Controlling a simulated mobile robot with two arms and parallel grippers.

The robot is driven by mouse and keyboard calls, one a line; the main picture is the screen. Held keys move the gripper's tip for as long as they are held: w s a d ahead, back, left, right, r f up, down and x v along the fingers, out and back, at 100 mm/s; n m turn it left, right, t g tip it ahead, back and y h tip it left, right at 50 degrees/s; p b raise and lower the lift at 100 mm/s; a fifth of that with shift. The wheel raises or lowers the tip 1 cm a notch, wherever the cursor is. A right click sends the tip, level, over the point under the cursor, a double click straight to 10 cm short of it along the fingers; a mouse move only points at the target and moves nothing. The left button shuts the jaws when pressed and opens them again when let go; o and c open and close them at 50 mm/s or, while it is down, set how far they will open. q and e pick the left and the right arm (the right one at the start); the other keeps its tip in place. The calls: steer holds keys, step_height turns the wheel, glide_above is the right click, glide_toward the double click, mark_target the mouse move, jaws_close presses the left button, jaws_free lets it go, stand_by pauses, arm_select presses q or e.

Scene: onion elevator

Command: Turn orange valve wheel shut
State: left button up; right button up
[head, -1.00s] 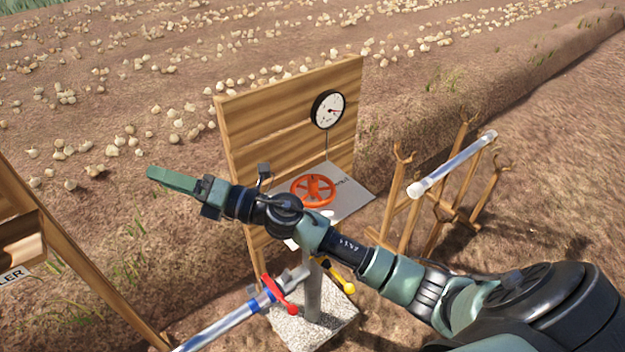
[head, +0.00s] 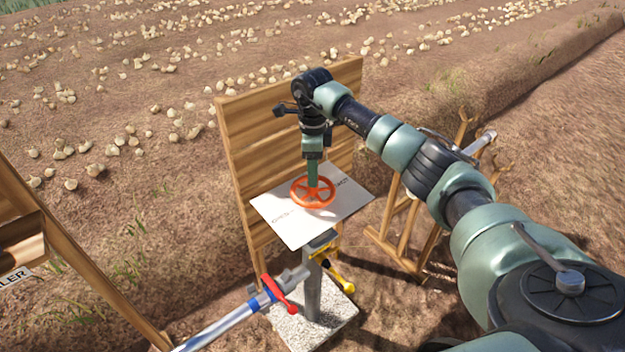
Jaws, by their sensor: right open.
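The orange valve wheel (head: 299,198) lies flat above a white plate (head: 290,231) with lettering, in front of a wooden backboard (head: 250,135). My right gripper (head: 313,184) points straight down, with its green fingers at the middle of the wheel. The fingers overlap in this view, and their tips reach the wheel's hub or the gaps beside it; I cannot tell whether they touch. The jaws are open. My right wrist hides the gauge on the board. My left gripper is not in view.
Below the plate, a grey post (head: 312,290) on a speckled block carries a red lever (head: 280,292) and a yellow lever (head: 337,279). A blue-banded pipe (head: 222,327) runs to the lower left. A wooden rack (head: 409,245) stands behind my right arm.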

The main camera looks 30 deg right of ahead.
steer(key=shift+f+p, duration=0.4)
steer(key=shift+f, duration=1.9)
jaws_close()
steer(key=m, duration=0.2)
steer(key=shift+m+b, duration=0.35)
steer(key=shift+m, duration=0.05)
steer(key=m, duration=0.3)
steer(key=shift+m, duration=0.3)
steer(key=m, duration=0.3)
steer(key=shift+r, duration=0.1)
steer(key=shift+m, duration=1.7)
